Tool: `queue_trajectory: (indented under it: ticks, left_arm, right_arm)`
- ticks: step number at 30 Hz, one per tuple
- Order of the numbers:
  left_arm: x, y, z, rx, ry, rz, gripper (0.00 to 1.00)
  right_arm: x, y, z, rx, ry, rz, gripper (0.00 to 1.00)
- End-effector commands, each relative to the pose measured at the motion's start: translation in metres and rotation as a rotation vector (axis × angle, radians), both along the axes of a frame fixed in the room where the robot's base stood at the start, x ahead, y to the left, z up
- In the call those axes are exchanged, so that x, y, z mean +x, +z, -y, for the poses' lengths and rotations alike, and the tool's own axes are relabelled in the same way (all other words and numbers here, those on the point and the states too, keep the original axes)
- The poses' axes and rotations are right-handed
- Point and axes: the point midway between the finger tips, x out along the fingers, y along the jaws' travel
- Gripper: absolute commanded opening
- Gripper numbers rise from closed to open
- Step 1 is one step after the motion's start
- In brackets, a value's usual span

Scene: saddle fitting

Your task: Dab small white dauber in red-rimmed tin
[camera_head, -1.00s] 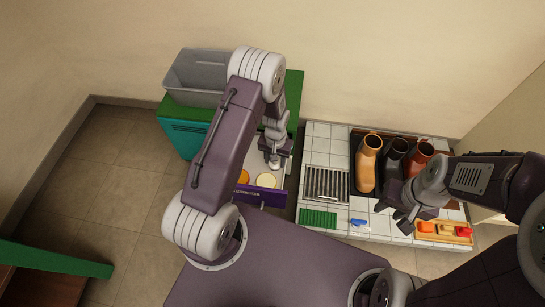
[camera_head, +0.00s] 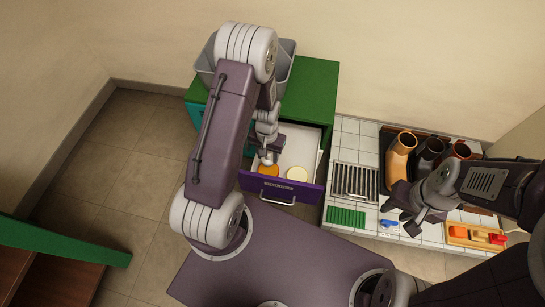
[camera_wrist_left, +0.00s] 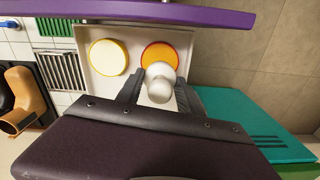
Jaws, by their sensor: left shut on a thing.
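The drawer (camera_head: 310,158) is open and holds two round tins. The tin with the orange-red rim (camera_head: 268,171) is on the left in the head view; it also shows in the left wrist view (camera_wrist_left: 153,50). My left gripper (camera_head: 266,150) is shut on the small white dauber (camera_wrist_left: 159,88). The dauber's rounded white end overlaps the near edge of the orange-red tin in the wrist view. I cannot tell whether it touches the tin. My right gripper (camera_head: 408,226) has its fingers apart, empty, over the tiled top in front of the boots.
A cream tin with a yellow rim (camera_head: 297,174) sits beside the first. The purple drawer front (camera_head: 282,188) stands before them. A tiled counter (camera_head: 345,145) holds several boots (camera_head: 400,156), a grate (camera_head: 355,182), a green mat (camera_head: 346,217) and a small wooden tray (camera_head: 475,236).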

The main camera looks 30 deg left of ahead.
Motion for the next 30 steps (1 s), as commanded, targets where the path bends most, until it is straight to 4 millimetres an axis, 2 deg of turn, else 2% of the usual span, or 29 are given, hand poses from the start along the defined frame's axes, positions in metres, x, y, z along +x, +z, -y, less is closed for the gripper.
queue_trajectory:
  ticks: [4,8,19,30]
  left_arm:
    - [0.0,-0.003,0.0,0.0,0.0,0.0,0.11]
    - [0.0,-0.014,0.0,0.0,-0.001,0.0,0.11]
    - [0.0,-0.058,0.0,0.0,-0.001,0.0,0.11]
    - [0.0,-0.059,0.0,0.0,-0.001,0.0,0.11]
  right_arm:
    - [0.0,-0.003,0.0,0.0,0.0,0.0,0.36]
    - [0.0,-0.014,0.0,0.0,0.0,0.0,0.36]
    - [0.0,-0.062,0.0,0.0,0.0,0.0,0.36]
    - [0.0,-0.063,0.0,0.0,0.0,0.0,0.36]
